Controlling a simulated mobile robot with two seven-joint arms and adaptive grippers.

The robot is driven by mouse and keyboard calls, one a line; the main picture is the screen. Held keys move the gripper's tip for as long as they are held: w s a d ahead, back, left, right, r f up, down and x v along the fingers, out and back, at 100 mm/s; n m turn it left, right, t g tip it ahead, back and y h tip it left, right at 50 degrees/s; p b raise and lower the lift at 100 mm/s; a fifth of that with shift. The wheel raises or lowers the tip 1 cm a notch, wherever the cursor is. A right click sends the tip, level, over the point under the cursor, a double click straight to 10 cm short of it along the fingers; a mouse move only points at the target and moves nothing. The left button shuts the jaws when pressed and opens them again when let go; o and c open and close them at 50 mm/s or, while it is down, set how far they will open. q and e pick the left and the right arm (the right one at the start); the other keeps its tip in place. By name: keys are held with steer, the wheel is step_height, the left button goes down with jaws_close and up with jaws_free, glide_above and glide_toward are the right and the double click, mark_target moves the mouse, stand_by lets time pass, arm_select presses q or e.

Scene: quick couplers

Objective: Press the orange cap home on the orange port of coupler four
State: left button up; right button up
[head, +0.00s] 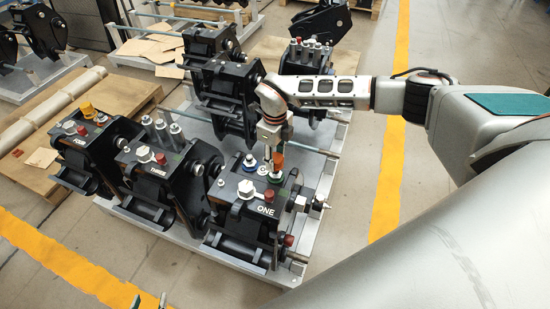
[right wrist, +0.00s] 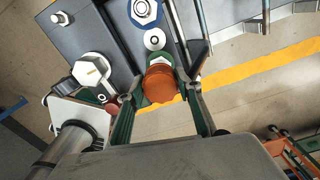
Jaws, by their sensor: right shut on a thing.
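My right gripper (head: 268,162) points down over the back of the coupler labelled ONE (head: 255,205). In the right wrist view its fingers (right wrist: 160,103) are shut on the orange cap (right wrist: 160,84); the cap also shows in the head view (head: 278,160). A green and white part shows just beyond the cap; I cannot tell whether the cap touches it.
Coupler three (head: 155,175) stands between couplers four and one, with tall grey fittings on top. More black couplers (head: 222,75) stand behind on the pale metal rack. A white hex cap (head: 246,189) sits on coupler one. Open floor (head: 365,60) lies to the right.

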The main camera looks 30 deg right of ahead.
steer(key=shift+r, duration=1.9)
arm_select(q)
steer(key=shift+r, duration=0.25)
arm_select(e)
steer(key=shift+s+a+r+n, duration=0.1)
steer(key=shift+a+r+n, duration=0.05)
steer(key=shift+r+n, duration=0.4)
arm_select(q)
steer(key=shift+s+a+f+y, duration=0.25)
steer(key=shift+a+f, duration=0.25)
steer(key=shift+f, duration=0.25)
steer(key=shift+s+a+f+y, duration=0.15)
steer(key=shift+s+a+f, duration=0.15)
steer(key=shift+a+f, duration=0.3)
arm_select(e)
steer(key=s+a+r+n, duration=0.1)
steer(key=s+r+n, duration=0.4)
steer(key=n, duration=0.9)
steer(key=s+a+r+n, duration=0.1)
steer(key=s+r+n, duration=0.4)
steer(key=r+n, duration=0.4)
steer(key=shift+a+r+n, duration=0.35)
steer(key=shift+a+n, duration=0.05)
steer(key=shift+n, duration=2.45)
arm_select(q)
steer(key=shift+f, duration=0.15)
